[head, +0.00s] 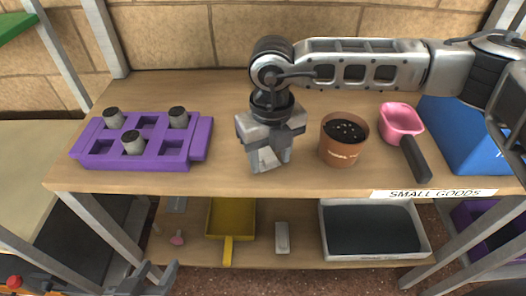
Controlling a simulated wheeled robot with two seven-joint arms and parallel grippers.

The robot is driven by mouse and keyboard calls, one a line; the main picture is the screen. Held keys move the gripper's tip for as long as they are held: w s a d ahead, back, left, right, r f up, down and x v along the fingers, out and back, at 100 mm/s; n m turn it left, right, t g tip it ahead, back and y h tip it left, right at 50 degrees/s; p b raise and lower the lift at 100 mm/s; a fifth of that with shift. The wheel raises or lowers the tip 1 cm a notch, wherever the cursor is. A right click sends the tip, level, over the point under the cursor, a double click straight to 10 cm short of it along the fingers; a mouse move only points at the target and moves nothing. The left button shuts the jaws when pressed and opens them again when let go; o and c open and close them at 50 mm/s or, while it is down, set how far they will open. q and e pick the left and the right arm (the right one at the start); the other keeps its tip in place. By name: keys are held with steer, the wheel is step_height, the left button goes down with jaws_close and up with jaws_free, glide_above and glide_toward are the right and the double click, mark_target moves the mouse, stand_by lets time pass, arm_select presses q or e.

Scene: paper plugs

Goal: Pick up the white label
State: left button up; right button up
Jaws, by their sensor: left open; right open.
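My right gripper (268,163) points down over the upper shelf, left of the brown pot, its jaws open. A small pale piece (266,157) shows low between its fingers; I cannot tell whether it is the white label or part of the gripper. A white strip reading "SMALL GOODS" (435,193) is on the shelf's front edge at the right. My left gripper (157,272) is open and empty at the bottom left, low in front of the shelves.
Below are a yellow dustpan (230,217), a pale block (282,237) and a dark-filled tray (325,249).

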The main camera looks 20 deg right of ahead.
steer(key=c, duration=1.1)
steer(key=shift+o, duration=0.2)
steer(key=shift+r, duration=0.1)
